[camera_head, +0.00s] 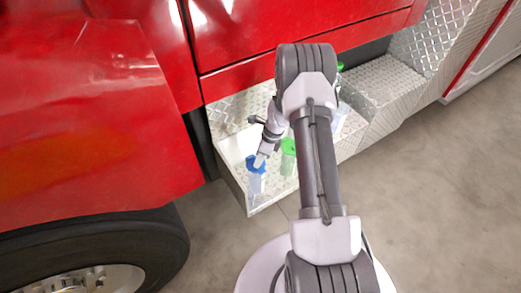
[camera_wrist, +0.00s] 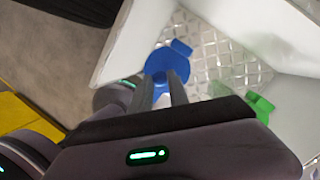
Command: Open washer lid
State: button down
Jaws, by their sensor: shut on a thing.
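The washer lid, a blue cap with a side tab, sits at the top of a pale translucent neck (camera_head: 256,183) in the head view. In the wrist view the blue lid (camera_wrist: 168,62) is seen from above. My gripper (camera_head: 261,158) reaches down to the lid from above, and its two narrow fingers (camera_wrist: 163,84) are close together at the lid's near edge, shut on it. The fingers cover part of the lid's near side, and I cannot tell whether it is loose from its neck.
White walls (camera_wrist: 140,35) and diamond-plate metal surround both. Red truck bodywork (camera_head: 100,90) and a wheel (camera_head: 110,245) lie left.

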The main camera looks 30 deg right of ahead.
jog(key=shift+w+r+g+p, duration=0.3)
jog(key=shift+r+g+p, duration=0.1)
jog(key=shift+r+p, duration=0.45)
jog(key=shift+w+f+g, duration=0.35)
jog(key=shift+g, duration=0.35)
jog(key=c, duration=1.3)
grip_release()
jog(key=shift+o, duration=0.2)
jog(key=shift+r, duration=0.1)
notch_tip(320, 180, up, 4)
jog(key=shift+f+p, duration=0.2)
jog(key=shift+p, duration=0.25)
jog(key=s+a+p, duration=0.1)
jog(key=s+a, duration=0.1)
jog(key=s, duration=0.5)
jog(key=s+a+r+p, duration=0.1)
jog(key=s+a, duration=0.1)
jog(key=s, duration=0.6)
jog(key=shift+s+a+r, duration=0.15)
jog(key=shift+s+a, duration=0.05)
jog(key=shift+a, duration=0.1)
